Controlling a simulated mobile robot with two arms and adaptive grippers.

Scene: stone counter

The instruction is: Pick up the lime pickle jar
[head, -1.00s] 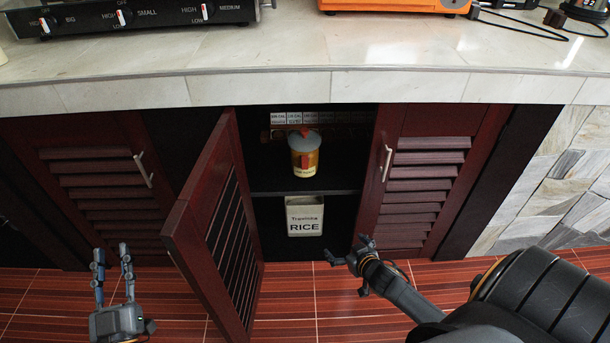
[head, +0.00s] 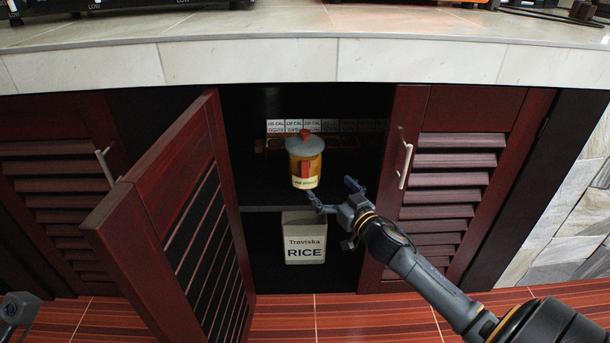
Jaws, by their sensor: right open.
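The lime pickle jar (head: 305,165) is a yellow jar with a grey lid, a red knob and a red clasp. It stands upright near the front of the upper shelf (head: 270,208) in the open cabinet. My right gripper (head: 332,192) is open and empty, just right of the jar's lower part in the picture. Whether a finger touches the jar cannot be told. Only a small part of my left gripper (head: 18,310) shows at the lower left edge; its fingers are not visible.
A white rice tin (head: 304,238) stands on the lower shelf below the jar. Small labelled boxes (head: 300,126) sit behind the jar. The left cabinet door (head: 180,215) stands open; the right door (head: 440,190) is shut. The stone counter (head: 300,60) overhangs above.

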